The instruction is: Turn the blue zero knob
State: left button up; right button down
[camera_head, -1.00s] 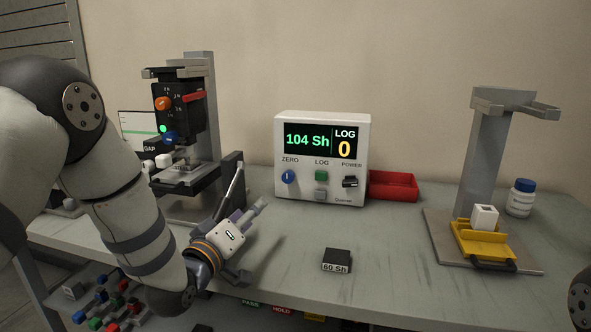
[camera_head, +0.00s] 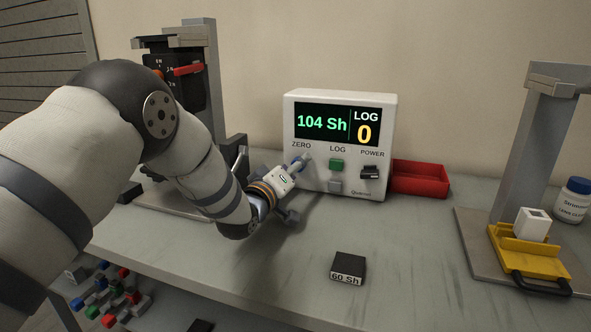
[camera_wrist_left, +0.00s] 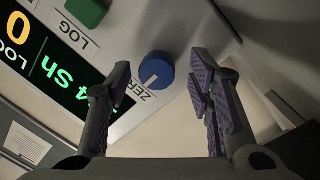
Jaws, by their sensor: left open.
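The blue zero knob (camera_wrist_left: 156,72) shows in the left wrist view on the face of the white meter box (camera_head: 388,105), beside the ZERO label. It lies between and a little beyond the two open fingers of my left gripper (camera_wrist_left: 160,90), nearer the left finger. I cannot tell whether either finger touches it. In the head view my left gripper (camera_head: 300,163) reaches the box below the ZERO label and mostly hides the knob. The display reads 104 Sh and LOG 0. My right gripper is not in view.
A green LOG button (camera_head: 336,164), a grey button (camera_head: 335,186) and a black power switch (camera_head: 370,172) sit right of the knob. A red tray (camera_head: 420,180) stands beside the box. A black 60 Sh block (camera_head: 348,268) lies in front. A yellow holder (camera_head: 530,258) is at right.

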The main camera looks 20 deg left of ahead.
pick_arm(q)
jog(key=shift+w+r, duration=0.1)
jog(key=shift+r, duration=0.05)
jog(key=shift+c, duration=0.4)
grip_shut()
